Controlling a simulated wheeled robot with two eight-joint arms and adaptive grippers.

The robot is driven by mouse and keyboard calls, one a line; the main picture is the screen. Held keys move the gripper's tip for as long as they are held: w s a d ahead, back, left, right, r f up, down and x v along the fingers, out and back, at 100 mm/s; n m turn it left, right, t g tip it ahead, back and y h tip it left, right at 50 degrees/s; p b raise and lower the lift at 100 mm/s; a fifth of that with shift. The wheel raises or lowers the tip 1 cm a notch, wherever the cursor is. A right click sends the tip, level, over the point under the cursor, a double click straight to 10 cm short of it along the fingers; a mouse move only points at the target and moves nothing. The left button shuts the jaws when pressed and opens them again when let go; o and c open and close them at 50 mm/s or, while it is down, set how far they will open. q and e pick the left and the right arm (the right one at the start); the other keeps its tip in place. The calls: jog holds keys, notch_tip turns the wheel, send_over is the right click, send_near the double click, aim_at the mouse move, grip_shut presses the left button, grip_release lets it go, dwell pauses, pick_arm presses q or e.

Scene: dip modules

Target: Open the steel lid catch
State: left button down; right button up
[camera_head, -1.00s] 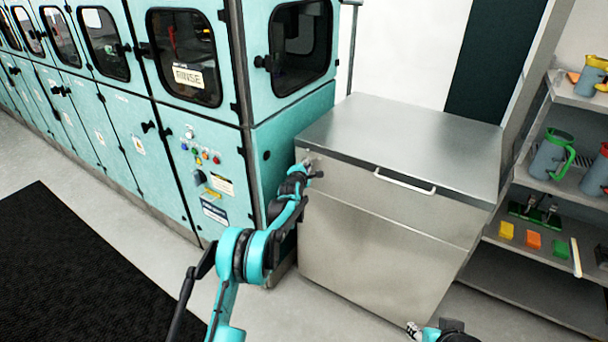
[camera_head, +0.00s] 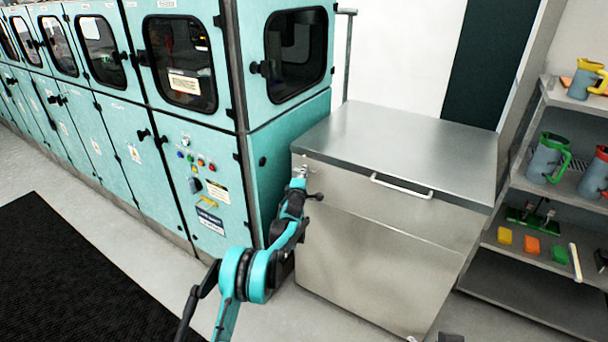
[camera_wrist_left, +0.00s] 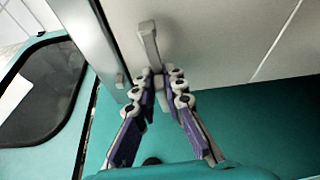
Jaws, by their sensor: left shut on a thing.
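The steel lid catch (camera_wrist_left: 149,45) is a small grey lever at the upper left front of a steel chest (camera_head: 375,265). It also shows, small, in the head view (camera_head: 304,168). My left gripper (camera_head: 304,183) is at the catch. In the left wrist view its fingertips (camera_wrist_left: 162,88) are closed around the lower end of the lever, whose free end sticks up beyond them. The gripped part is partly hidden by the fingers. The steel lid (camera_head: 400,143) lies flat on the chest, with a pale bar handle (camera_head: 402,186) at its front. My right gripper is not in view.
A teal machine (camera_head: 170,130) with windows and buttons stands close on the left of the chest. A shelf (camera_head: 570,205) with jugs and coloured blocks stands on the right. A black mat (camera_head: 60,270) lies on the floor at left.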

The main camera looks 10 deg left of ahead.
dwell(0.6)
pick_arm(q)
jog(key=c, duration=1.6)
grip_release()
jog(key=shift+o, duration=0.2)
jog(key=s, duration=1.2)
jog(key=shift+d, duration=0.25)
jog(key=shift+r, duration=0.2)
